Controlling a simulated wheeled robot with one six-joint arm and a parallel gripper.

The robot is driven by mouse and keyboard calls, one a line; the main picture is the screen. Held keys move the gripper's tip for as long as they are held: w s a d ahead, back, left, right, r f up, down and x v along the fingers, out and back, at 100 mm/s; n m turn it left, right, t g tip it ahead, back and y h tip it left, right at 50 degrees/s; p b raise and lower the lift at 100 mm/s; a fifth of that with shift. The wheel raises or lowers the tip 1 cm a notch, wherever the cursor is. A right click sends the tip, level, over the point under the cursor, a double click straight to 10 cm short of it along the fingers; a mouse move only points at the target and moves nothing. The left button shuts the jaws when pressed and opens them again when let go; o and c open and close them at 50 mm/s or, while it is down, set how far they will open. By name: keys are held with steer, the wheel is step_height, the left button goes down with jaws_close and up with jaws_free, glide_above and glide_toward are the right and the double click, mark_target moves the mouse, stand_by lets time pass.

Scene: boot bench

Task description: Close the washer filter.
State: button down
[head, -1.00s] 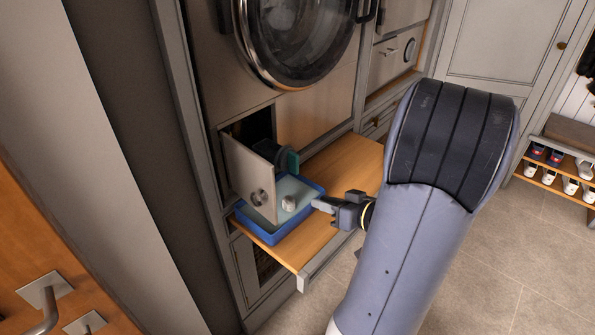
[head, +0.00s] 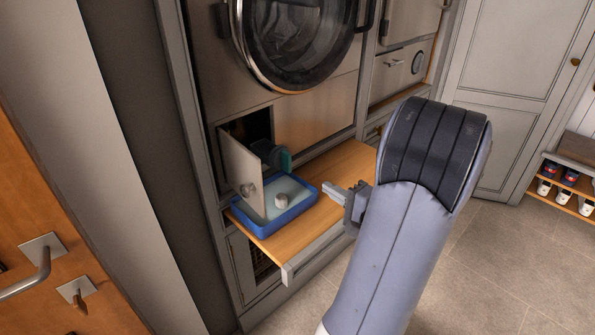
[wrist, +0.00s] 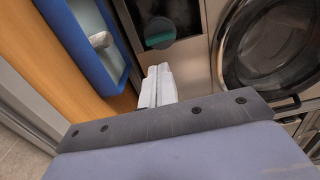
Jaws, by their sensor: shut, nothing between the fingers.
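The washer filter, a teal-green round cap (head: 285,159), sits in a dark square recess low on the washer front. The cap also shows in the wrist view (wrist: 160,38). The recess's small grey flap (head: 240,170) stands open, swung outward on the left, with a round knob on it. My gripper (head: 327,189) is shut and empty, to the right of the blue tray and apart from the filter. In the wrist view its pale fingers (wrist: 157,84) point toward the recess. Whether the cap is fully seated cannot be told.
A blue tray (head: 286,219) with a whitish cylinder (head: 281,201) in it stands on a pulled-out wooden shelf (head: 335,172) below the recess. The washer's round door (head: 293,45) is above.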

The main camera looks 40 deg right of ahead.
mark_target(258, 143)
steer(key=w, duration=0.7)
steer(key=w+a+b, duration=0.1)
steer(key=w, duration=0.3)
steer(key=shift+w, duration=0.2)
steer(key=w+p, duration=0.1)
steer(key=w, duration=0.4)
steer(key=w+p, duration=0.2)
steer(key=w, duration=0.3)
steer(key=w+a+p, duration=0.1)
steer(key=w+p, duration=0.1)
steer(key=w, duration=0.3)
steer(key=shift+w, duration=0.2)
steer(key=shift+r, duration=0.15)
steer(key=shift+w+a, duration=0.1)
